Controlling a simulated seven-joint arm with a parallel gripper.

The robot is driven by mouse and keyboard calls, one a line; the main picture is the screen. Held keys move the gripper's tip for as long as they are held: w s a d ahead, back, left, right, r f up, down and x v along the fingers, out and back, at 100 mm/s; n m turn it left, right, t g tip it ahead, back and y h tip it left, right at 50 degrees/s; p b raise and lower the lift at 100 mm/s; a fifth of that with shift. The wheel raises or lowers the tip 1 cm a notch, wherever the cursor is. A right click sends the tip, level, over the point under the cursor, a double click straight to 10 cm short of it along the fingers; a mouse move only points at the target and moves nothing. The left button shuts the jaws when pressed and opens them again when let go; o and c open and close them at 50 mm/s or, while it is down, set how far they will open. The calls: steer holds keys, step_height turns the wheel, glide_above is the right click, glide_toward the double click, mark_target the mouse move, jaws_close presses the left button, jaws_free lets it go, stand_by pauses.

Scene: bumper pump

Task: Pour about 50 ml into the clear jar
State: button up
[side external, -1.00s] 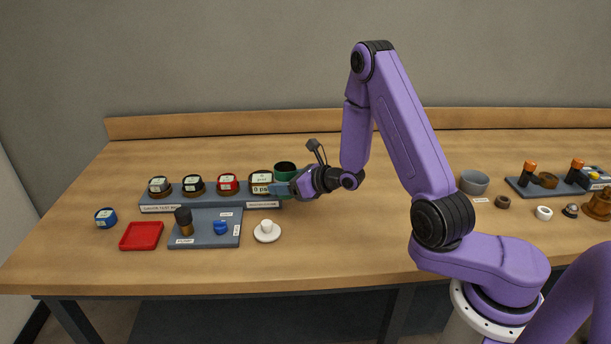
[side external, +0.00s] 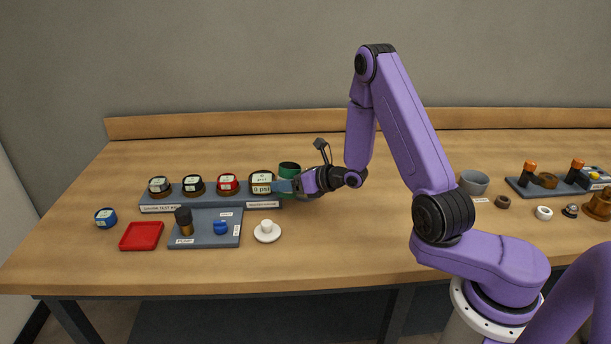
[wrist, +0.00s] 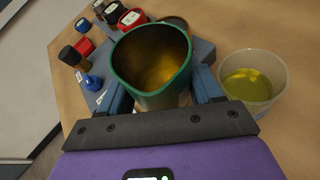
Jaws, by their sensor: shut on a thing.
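My gripper (side external: 290,186) is shut on a green-rimmed cup (wrist: 152,62), with one finger on each side of it in the wrist view. The cup's mouth faces the wrist camera, and amber liquid (wrist: 160,70) shows inside. The cup also shows in the side view (side external: 289,168), partly hidden by the gripper; it looks about upright there. The clear jar (wrist: 278,66) stands just right of the cup in the wrist view, apart from its rim. Yellow liquid (wrist: 248,84) lies in the jar. I cannot make out the jar in the side view.
A grey rack (side external: 208,206) with several round gauges stands left of the gripper. In front are a pump block (side external: 206,239), a red tray (side external: 141,236) and a white dish (side external: 267,238). A grey bowl (side external: 474,182) is to the right. Bench behind the rack is clear.

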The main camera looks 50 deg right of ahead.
mark_target(297, 165)
steer(key=shift+d+r+m+y, duration=0.2)
steer(key=shift+d+r+m, duration=0.1)
steer(key=shift+r, duration=0.25)
steer(key=shift+d+r+m+y, duration=0.2)
steer(key=shift+d+r+m, duration=0.1)
steer(key=shift+r, duration=0.25)
steer(key=shift+w+d+r+m+y, duration=0.15)
steer(key=shift+d+r+m+y, duration=0.25)
steer(key=shift+d+m, duration=0.15)
steer(key=shift+w+d+r+m+y, duration=0.1)
steer(key=shift+d+r+m+y, duration=0.15)
steer(key=shift+d+m+y, duration=0.3)
steer(key=shift+a+r+m+y, duration=0.1)
steer(key=shift+r+m+y, duration=0.2)
steer(key=shift+m, duration=0.3)
steer(key=shift+f+m+y, duration=0.2)
steer(key=shift+m+y, duration=0.05)
steer(key=shift+m, duration=0.25)
steer(key=shift+f+m+t+y, duration=0.3)
steer(key=shift+f+m+y, duration=0.2)
steer(key=shift+m, duration=0.3)
steer(key=shift+r+m+y, duration=0.3)
steer(key=shift+r+m, duration=0.15)
steer(key=shift+m, duration=0.15)
